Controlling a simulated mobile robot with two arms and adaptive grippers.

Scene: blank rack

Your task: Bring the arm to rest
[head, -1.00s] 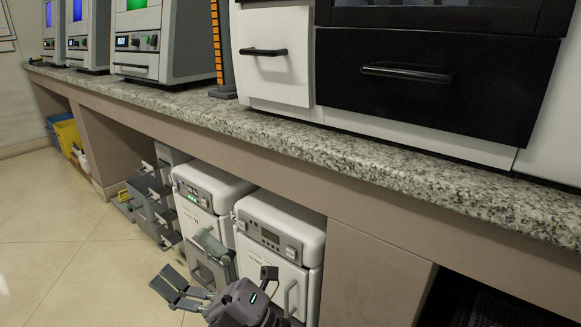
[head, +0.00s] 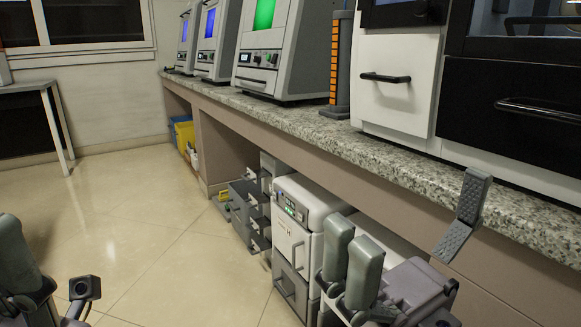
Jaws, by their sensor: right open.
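My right gripper (head: 412,212) is at the lower right of the head view, in front of the bench. Two grey fingers stand upright on its left and one ridged finger on its right, spread wide apart. It is open with nothing between the fingers. My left gripper (head: 48,262) is at the lower left corner, over the floor, partly cut off by the frame edge. Its fingers show apart, with nothing seen between them.
A granite-topped bench (head: 400,167) runs along the right, close to my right gripper. White cabinets (head: 291,232) and grey drawers (head: 241,204) stand beneath it. Machines with screens (head: 268,45) stand on top. The tiled floor (head: 110,225) is clear; a table (head: 40,88) stands far left.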

